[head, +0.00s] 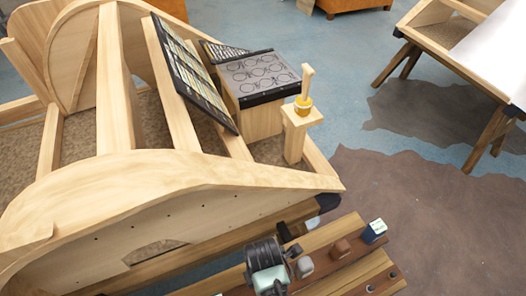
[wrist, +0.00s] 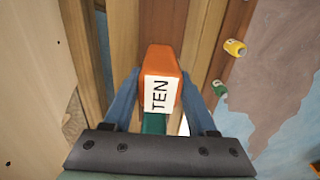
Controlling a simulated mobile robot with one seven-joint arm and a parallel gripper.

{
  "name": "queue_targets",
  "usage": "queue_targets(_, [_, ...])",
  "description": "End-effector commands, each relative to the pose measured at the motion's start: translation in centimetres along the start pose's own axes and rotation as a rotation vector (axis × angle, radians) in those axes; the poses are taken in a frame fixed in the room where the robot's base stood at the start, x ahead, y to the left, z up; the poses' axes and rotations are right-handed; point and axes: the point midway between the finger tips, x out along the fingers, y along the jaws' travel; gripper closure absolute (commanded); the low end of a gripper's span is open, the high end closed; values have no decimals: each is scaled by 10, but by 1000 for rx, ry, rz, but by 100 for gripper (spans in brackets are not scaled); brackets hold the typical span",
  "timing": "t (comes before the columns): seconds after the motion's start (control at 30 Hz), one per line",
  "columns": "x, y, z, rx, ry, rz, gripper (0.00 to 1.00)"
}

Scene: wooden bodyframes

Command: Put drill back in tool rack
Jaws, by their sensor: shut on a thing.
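My gripper (wrist: 160,82) has its blue fingers on either side of an orange thing with a white label reading "TEN" and a green part below, which I take to be the drill (wrist: 159,58). The drill's far end is hidden. In the head view a black and pale teal form at the bottom edge looks like the end of my arm; the drill is not clear there. A wooden plank with a dark brown strip, which looks like the tool rack (head: 345,275), lies beside it.
A large wooden bodyframe (head: 180,195) fills the left of the head view. The wrist view shows a yellow piece (wrist: 235,48) and a green piece (wrist: 220,88) right of the drill.

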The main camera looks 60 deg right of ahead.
Motion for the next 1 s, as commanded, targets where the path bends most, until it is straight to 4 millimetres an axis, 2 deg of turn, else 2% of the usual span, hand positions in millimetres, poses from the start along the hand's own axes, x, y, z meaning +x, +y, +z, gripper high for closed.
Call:
queue_targets(0.57, [10, 1, 0, -1, -1, 3, 100])
queue_targets(0.6, [10, 0, 0, -1, 0, 1, 36])
queue_targets(0.73, [9, 0, 0, -1, 0, 1, 13])
queue_targets(1.0, [9, 0, 0, -1, 0, 1, 13])
